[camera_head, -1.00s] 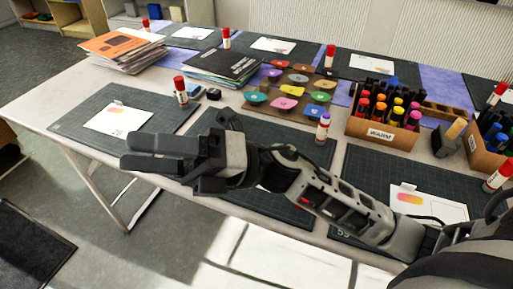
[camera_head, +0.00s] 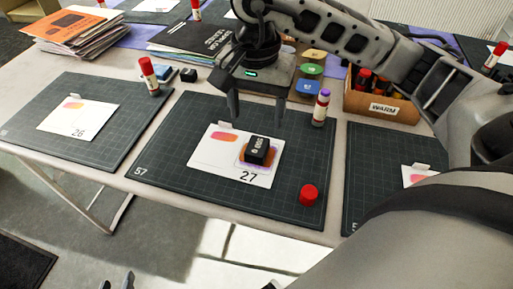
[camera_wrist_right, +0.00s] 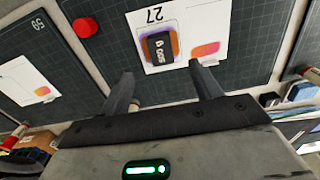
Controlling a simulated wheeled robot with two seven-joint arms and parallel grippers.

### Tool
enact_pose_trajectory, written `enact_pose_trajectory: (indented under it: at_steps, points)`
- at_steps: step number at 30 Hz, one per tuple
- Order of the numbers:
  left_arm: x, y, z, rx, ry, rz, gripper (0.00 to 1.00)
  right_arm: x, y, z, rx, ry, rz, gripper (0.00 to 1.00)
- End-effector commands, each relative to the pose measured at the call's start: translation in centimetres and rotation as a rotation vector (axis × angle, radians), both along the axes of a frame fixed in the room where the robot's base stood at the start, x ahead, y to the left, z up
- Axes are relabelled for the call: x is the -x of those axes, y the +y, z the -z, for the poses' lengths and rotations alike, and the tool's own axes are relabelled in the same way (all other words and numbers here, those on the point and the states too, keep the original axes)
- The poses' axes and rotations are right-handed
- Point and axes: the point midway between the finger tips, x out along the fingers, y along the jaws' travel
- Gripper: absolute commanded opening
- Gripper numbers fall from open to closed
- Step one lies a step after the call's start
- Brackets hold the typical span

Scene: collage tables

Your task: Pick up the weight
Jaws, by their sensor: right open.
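The weight (camera_head: 257,151) is a small black block with white lettering. It sits on an orange and purple patch of the white card marked 27 (camera_head: 207,158), on the middle dark cutting mat (camera_head: 165,175). It also shows in the right wrist view (camera_wrist_right: 160,46), beyond my fingertips. My right gripper (camera_head: 256,120) is open and empty, pointing down, above and a little behind the weight in the head view. The weight is not between its fingers. Only the dark fingertips of my left gripper (camera_head: 116,283) show, apart, at the bottom edge, away from the table.
A red cap (camera_head: 308,194) lies on the mat's right side. A glue stick (camera_head: 320,108) stands near its back right corner. Another glue stick (camera_head: 149,76) stands by the left mat. The WARM marker box (camera_head: 382,106) is at back right. The mat's front left is clear.

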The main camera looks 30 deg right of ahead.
Motion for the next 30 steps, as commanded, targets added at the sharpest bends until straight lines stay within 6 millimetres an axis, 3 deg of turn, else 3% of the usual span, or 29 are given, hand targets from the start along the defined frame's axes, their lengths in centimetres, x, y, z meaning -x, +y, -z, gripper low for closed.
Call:
enact_pose_trajectory:
  at_steps: [6, 14, 21, 30]
  points:
    - [-0.1, 0.0, -0.1, 0.000, -0.007, 0.000, 0.36, 0.1, 0.0, 4.0, -0.002, 0.004, 0.001, 0.64]
    - [-0.2, 0.0, -0.3, 0.000, -0.010, 0.000, 0.36, 0.0, -0.1, 5.9, -0.002, 0.003, 0.001, 0.64]
    - [-0.3, -0.1, -0.5, 0.001, -0.013, 0.000, 0.36, -0.2, -0.4, 9.5, -0.003, 0.004, 0.001, 0.64]
    - [-0.3, -0.1, -0.3, 0.000, -0.009, 0.001, 0.36, -0.3, -0.4, 10.3, -0.003, 0.000, 0.000, 0.64]
